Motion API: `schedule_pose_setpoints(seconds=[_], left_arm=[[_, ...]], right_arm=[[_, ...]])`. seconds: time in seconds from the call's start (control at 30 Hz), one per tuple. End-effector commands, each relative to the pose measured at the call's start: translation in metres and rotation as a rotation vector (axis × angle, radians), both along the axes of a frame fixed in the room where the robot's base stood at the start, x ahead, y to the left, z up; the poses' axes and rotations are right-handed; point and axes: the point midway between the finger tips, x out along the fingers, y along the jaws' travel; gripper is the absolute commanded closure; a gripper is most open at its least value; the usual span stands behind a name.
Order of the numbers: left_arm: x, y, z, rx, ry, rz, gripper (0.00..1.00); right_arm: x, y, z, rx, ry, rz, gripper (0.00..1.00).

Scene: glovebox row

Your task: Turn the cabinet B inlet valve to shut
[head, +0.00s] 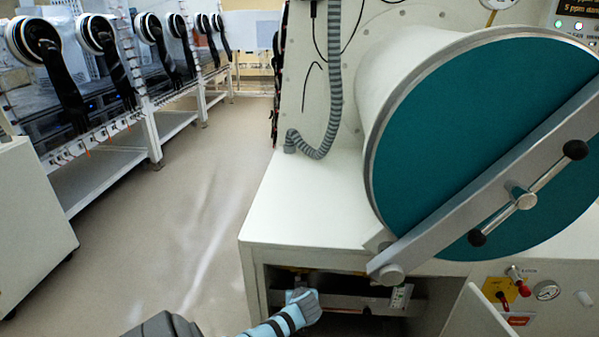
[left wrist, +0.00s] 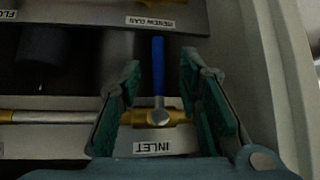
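The inlet valve shows in the left wrist view as a blue lever (left wrist: 158,66) on a brass body (left wrist: 152,118), beside an upside-down INLET label (left wrist: 151,148). The lever lies across the line of the pipe (left wrist: 50,116). My left gripper (left wrist: 160,72) is open, with one green-padded finger on each side of the lever and visible gaps to it. In the head view my left gripper (head: 305,302) reaches into the open compartment under the large chamber; the valve is not clearly visible there. My right gripper is out of view. No cabinet B marking is readable.
The compartment's pale side wall (left wrist: 278,70) is close on the right. The round teal door (head: 470,130) overhangs the compartment; open floor (head: 190,220) lies to the left.

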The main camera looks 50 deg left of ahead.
Motion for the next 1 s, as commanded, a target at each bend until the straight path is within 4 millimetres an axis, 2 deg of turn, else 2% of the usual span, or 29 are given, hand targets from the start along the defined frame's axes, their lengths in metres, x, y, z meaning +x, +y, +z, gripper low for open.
schedule_pose_setpoints(seconds=[0.1,0.3,1.0], left_arm=[[-0.011,-0.017,0.019,0.0,-0.001,-0.002,0.68],[-0.022,-0.036,0.041,-0.001,0.001,0.0,0.68],[-0.023,-0.038,0.044,0.0,-0.001,0.001,0.68]], right_arm=[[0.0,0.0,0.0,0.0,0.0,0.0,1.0],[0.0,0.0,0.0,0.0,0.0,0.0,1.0],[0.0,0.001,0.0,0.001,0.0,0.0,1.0]])
